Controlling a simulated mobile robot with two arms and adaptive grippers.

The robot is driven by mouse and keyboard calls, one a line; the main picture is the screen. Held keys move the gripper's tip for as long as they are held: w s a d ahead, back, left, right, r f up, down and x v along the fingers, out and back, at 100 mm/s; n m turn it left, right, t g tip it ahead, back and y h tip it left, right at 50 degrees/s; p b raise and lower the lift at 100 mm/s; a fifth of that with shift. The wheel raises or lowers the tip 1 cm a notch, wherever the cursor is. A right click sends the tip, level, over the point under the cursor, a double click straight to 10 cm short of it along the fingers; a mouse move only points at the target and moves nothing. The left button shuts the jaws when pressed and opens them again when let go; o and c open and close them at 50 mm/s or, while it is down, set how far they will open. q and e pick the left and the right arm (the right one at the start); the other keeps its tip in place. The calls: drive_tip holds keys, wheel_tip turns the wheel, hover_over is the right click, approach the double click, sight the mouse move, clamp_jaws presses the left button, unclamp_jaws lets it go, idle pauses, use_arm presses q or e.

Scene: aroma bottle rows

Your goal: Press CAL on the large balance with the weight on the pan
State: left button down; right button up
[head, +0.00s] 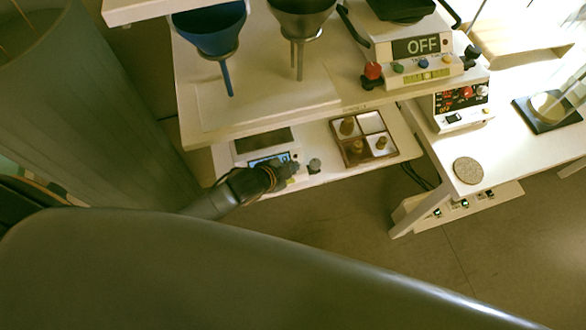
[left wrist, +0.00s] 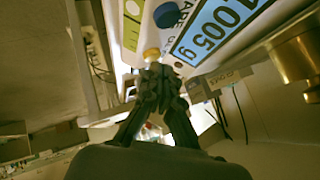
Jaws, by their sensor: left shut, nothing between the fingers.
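A white balance (head: 240,150) with a lit blue display stands on the lower shelf, partly under the upper shelf. In the left wrist view its display (left wrist: 212,32) ends in "1.005 g", with the start cut off. A yellow button (left wrist: 152,54) and a blue button (left wrist: 167,14) are on its front panel. My left gripper (head: 292,169) is shut and empty at the panel's front; its fingertips (left wrist: 156,76) are close by the yellow button. I cannot tell whether they touch it. I cannot make out a weight on the pan. My right gripper is not in view.
A box of brass weights (head: 376,155) and a small grey knob-like piece (head: 314,165) are right of the balance. A brass piece (left wrist: 292,62) is close at the wrist view's right.

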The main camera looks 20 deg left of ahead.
use_arm(q)
drive_tip(key=shift+f, duration=0.4)
drive_tip(key=shift+r, duration=0.1)
idle(0.5)
drive_tip(key=shift+r+p, duration=0.75)
drive_tip(key=shift+p, duration=0.2)
drive_tip(key=shift+r, duration=0.1)
wheel_tip(320, 180, up, 5)
drive_tip(key=p, duration=0.5)
drive_tip(key=shift+p, duration=0.3)
